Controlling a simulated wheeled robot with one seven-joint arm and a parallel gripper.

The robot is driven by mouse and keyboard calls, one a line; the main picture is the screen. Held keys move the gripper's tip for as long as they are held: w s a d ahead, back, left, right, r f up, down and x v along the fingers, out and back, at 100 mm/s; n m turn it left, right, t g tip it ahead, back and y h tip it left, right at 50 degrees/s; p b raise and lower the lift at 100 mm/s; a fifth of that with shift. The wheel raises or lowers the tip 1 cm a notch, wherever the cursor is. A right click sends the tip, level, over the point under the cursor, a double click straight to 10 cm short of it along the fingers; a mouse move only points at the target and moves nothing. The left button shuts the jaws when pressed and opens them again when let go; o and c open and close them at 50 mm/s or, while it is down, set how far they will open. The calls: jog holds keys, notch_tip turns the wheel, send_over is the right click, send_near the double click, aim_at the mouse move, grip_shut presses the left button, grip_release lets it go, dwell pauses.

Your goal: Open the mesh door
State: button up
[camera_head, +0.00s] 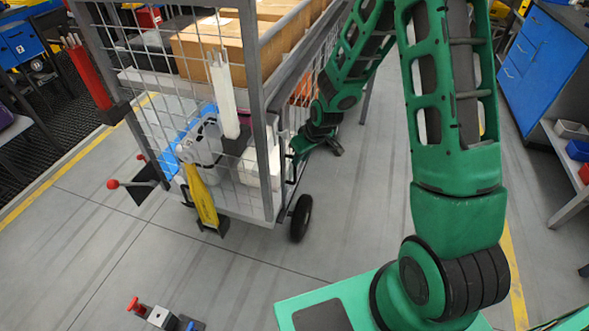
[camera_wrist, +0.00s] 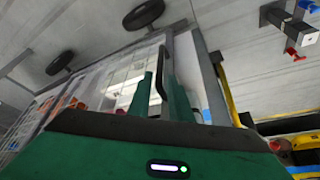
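A grey mesh cart (camera_head: 262,110) stands left of centre in the head view. Its mesh door appears to be on the long right side, flush with the frame, but my arm hides much of it. My gripper (camera_head: 296,150) is at that side, low down near the cart's corner post. In the wrist view, my gripper's two green fingers (camera_wrist: 157,92) are apart, with a dark upright handle (camera_wrist: 162,68) between them. I see gaps beside the handle, though I cannot tell whether either finger touches it. The mesh panel (camera_wrist: 122,78) lies behind the fingers.
Cardboard boxes (camera_head: 215,48) sit on the cart's upper shelf. A black wheel (camera_head: 301,217) is below the corner. A yellow object (camera_head: 203,200) hangs at the near end, with a red-knobbed lever (camera_head: 113,184) to its left. A blue cabinet (camera_head: 541,55) stands right; floor between is clear.

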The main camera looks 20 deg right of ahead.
send_over(295, 181)
jog(key=f, duration=0.8)
jog(key=shift+w, duration=0.35)
grip_shut()
